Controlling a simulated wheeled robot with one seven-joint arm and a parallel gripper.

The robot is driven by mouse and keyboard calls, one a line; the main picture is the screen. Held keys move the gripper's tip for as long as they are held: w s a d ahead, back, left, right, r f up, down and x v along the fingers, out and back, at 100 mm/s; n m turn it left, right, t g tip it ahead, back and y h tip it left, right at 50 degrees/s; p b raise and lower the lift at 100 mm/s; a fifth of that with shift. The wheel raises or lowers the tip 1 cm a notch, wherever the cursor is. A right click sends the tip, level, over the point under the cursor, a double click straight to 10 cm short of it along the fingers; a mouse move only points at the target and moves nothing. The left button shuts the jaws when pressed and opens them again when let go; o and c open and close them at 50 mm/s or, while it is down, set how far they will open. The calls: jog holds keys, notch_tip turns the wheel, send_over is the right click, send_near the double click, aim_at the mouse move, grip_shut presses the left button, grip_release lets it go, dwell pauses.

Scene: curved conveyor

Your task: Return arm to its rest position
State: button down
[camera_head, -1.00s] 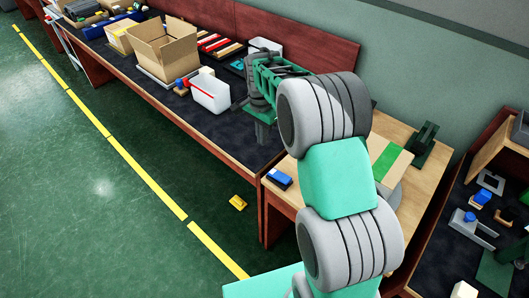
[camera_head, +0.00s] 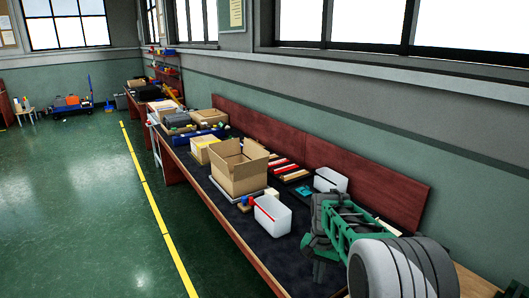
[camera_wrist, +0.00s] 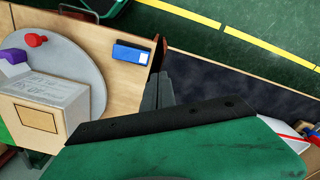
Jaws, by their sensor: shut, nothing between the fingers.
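My arm reaches in from the lower right of the head view, a green link with a large grey ringed joint. My gripper (camera_head: 319,273) points down over the dark bench (camera_head: 265,250), right of a white bin with a red edge (camera_head: 275,216). In the wrist view my gripper (camera_wrist: 159,88) shows as two dark fingers, closed together with nothing between them. They are over the edge between the wooden table (camera_wrist: 118,83) and the dark bench top.
An open cardboard box (camera_head: 238,172), another white bin (camera_head: 330,180) and several smaller items stand along the bench. The wrist view shows a blue box (camera_wrist: 132,53), a grey disc (camera_wrist: 88,65) and a pale carton (camera_wrist: 45,108).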

jog(key=s+a+f+n, duration=0.15)
jog(key=s+n, duration=0.45)
jog(key=s, duration=1.3)
jog(key=s+a+r+t, duration=0.1)
jog(key=s+r+t, duration=0.2)
jog(key=r, duration=0.7)
jog(key=shift+s+t, duration=0.15)
jog(key=shift+t, duration=0.15)
